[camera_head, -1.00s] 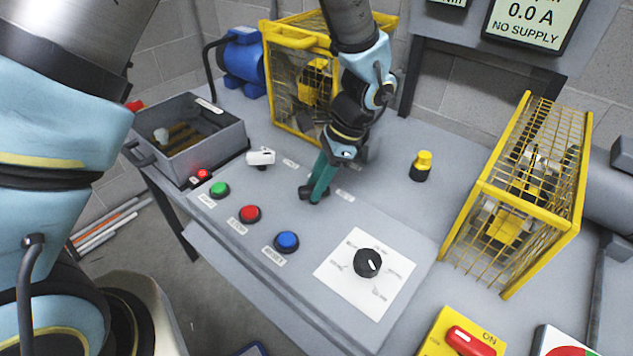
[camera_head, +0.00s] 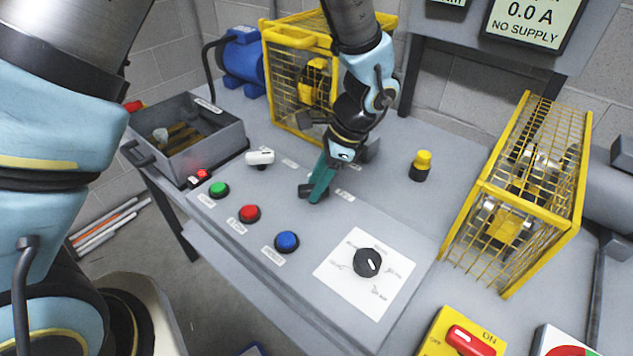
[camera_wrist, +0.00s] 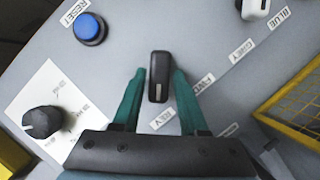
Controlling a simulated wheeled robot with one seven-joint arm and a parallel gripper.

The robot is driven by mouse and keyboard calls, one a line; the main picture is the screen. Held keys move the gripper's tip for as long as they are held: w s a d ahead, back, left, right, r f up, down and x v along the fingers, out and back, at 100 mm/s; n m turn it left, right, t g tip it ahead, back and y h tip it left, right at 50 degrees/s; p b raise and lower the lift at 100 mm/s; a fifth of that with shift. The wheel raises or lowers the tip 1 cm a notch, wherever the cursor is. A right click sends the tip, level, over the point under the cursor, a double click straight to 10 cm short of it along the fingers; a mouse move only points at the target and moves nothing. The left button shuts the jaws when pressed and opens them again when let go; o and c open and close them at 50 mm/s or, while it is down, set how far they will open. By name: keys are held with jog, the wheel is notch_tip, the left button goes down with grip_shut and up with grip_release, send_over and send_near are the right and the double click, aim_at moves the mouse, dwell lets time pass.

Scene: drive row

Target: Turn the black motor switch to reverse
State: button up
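The black motor switch (camera_wrist: 158,77) is a long handle between my fingers in the wrist view. The white mark at its lower end points towards the REV label (camera_wrist: 162,118); the FWD label (camera_wrist: 203,85) is to the right. In the head view the switch (camera_head: 306,191) shows partly beside a finger. My gripper (camera_wrist: 160,72) has teal fingers, one on each side of the handle. Thin gaps show on both sides, so it looks open around the switch. The gripper (camera_head: 317,197) reaches down to the grey panel in the head view.
A white switch (camera_head: 260,157) and green (camera_head: 218,189), red (camera_head: 249,213) and blue (camera_head: 287,241) buttons are nearby. A black dial (camera_head: 367,262) sits on a white plate. Yellow cages (camera_head: 290,38) (camera_head: 530,190) stand behind and right. The display reads 0.0 A, NO SUPPLY.

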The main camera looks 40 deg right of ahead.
jog(key=shift+o, duration=1.3)
jog(key=b+v, duration=0.2)
jog(key=v, duration=0.8)
jog(key=shift+s+r, duration=0.15)
jog(key=shift+r, duration=0.15)
jog(key=shift+d, duration=0.15)
jog(key=w+a+n+g+h, duration=0.2)
jog(key=w+a+n, duration=0.7)
jog(key=w+a, duration=0.55)
jog(key=a+n+t+h, duration=0.1)
jog(key=a+n+h, duration=0.1)
jog(key=a+n, duration=1.2)
jog(key=a, duration=1)
jog(key=shift+w+a+r, duration=0.2)
jog(key=shift+w+a, duration=0.2)
